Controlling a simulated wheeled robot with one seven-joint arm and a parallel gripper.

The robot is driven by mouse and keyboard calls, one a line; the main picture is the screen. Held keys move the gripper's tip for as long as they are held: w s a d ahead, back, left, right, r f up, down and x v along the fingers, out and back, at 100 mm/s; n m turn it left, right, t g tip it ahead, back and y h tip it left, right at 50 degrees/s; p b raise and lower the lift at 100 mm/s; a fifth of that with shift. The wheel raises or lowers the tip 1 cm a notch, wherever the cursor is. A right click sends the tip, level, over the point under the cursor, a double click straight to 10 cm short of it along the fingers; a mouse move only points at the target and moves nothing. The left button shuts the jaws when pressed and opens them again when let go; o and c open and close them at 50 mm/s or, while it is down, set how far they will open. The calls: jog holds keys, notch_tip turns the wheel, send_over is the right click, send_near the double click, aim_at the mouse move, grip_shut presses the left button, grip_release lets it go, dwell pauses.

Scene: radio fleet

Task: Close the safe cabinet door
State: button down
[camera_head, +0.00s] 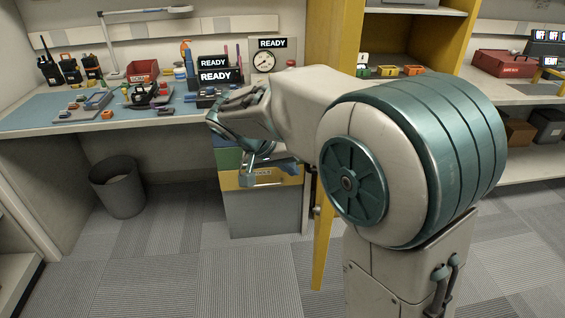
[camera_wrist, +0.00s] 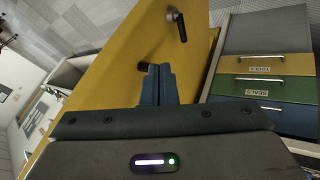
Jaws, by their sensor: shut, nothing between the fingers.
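The safe cabinet door is a yellow panel (camera_wrist: 115,70) that fills the middle left of the wrist view, with a dark lever handle (camera_wrist: 178,24) near its top. In the head view, the door (camera_head: 322,240) shows as a narrow yellow strip, standing open and seen nearly edge-on, partly hidden by my arm. My gripper (camera_wrist: 158,72) is shut and empty, its fingertips in front of the yellow panel. I cannot tell whether they touch it. In the head view, my gripper (camera_head: 248,180) hangs in front of the drawer unit.
The drawer unit (camera_head: 265,210) stands left of the door under the workbench (camera_head: 60,122); its labelled drawers (camera_wrist: 260,90) show on the right in the wrist view. A waste bin (camera_head: 118,188) stands on the floor at the left. The carpet (camera_head: 170,270) ahead is clear.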

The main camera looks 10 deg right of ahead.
jog(key=d+f, duration=0.3)
jog(key=d, duration=0.3)
jog(key=shift+s, duration=0.1)
